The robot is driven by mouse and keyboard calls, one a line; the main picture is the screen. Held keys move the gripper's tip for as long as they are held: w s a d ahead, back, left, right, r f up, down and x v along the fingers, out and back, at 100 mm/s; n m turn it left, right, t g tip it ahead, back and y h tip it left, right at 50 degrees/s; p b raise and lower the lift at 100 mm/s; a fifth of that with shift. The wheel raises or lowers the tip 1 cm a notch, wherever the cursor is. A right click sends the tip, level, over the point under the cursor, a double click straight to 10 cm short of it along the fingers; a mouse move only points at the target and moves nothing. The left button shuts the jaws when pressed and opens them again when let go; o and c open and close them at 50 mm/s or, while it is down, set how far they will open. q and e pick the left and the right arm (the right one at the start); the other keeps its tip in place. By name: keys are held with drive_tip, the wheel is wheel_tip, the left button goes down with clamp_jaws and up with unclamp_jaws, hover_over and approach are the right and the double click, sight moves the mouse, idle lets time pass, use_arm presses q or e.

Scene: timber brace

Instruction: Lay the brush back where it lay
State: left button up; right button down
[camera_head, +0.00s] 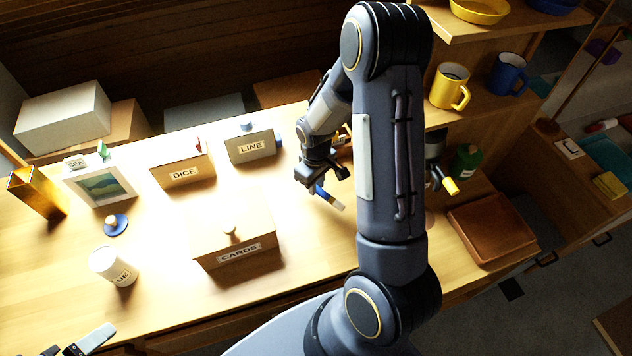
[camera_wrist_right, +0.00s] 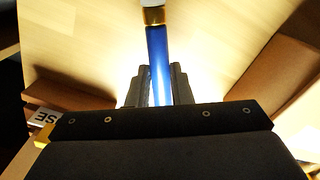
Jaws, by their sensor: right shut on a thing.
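The brush (camera_head: 329,197) has a blue handle, and its pale end points down and to the right over the table in the head view. My right gripper (camera_head: 321,180) is shut on it. In the right wrist view the blue handle (camera_wrist_right: 158,62) stands between the fingers (camera_wrist_right: 158,88), with a gold band and a pale part beyond it. The brush seems held above the tabletop, though the gap is hard to judge. My left gripper (camera_head: 82,345) shows only partly at the bottom left edge, away from the brush; its jaw opening is unclear.
A brown case (camera_head: 492,228) lies at right. Mugs (camera_head: 449,86) stand on a shelf.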

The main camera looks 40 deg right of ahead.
drive_tip(key=shift+f+b, duration=1.85)
drive_tip(key=shift+f, duration=0.45)
drive_tip(key=c, duration=1.2)
unclamp_jaws()
drive_tip(key=shift+r, duration=0.1)
wheel_tip(320, 180, up, 8)
drive_tip(key=shift+f, duration=0.15)
